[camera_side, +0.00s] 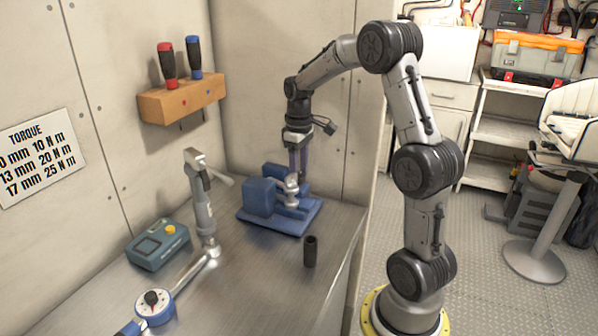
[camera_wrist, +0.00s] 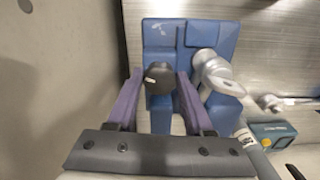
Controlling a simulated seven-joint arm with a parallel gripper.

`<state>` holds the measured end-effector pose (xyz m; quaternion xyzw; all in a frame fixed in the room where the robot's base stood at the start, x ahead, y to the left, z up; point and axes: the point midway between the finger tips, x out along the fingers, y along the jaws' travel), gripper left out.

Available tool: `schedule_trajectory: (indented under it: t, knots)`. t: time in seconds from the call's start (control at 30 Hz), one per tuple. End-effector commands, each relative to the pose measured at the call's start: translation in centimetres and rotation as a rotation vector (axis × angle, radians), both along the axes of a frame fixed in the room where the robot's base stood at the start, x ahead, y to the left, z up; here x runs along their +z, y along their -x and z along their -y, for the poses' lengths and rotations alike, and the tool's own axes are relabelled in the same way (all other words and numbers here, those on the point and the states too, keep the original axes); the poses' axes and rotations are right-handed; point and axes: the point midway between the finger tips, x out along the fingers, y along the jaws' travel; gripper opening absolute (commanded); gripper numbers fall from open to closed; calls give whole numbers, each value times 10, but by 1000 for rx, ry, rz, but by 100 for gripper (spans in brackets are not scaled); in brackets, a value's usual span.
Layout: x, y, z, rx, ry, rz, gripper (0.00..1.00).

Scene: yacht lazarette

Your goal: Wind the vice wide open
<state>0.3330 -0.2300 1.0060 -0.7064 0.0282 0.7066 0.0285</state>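The blue vice (camera_side: 262,197) stands on the bench near the back wall. My gripper (camera_side: 298,177) points down over its right part. In the wrist view the vice (camera_wrist: 160,32) lies beneath my gripper (camera_wrist: 160,74). A dark round knob with a small white mark (camera_wrist: 159,79) shows between the two purple fingers, close to both; I cannot tell whether they touch it. A silver lever-like part (camera_wrist: 216,78) lies beside the right finger, over the vice; a silver part (camera_side: 291,187) also shows under the fingers in the side view.
A black cylinder (camera_side: 310,251) stands on the bench in front of the vice. A grey upright tool (camera_side: 203,205), a teal box (camera_side: 158,244) and a blue-rimmed dial (camera_side: 154,306) are to the left. A wooden rack with two screwdrivers (camera_side: 182,100) hangs on the wall.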

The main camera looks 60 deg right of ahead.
Motion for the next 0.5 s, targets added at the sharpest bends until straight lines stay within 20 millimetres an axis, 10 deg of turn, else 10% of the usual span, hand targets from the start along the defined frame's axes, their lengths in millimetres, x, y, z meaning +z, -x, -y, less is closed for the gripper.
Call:
schedule_trajectory:
  t: [0.17,0.5]
  knots:
    - [1,0,0,0,1,2,81]
    - [4,-1,0,-1,1,2,81]
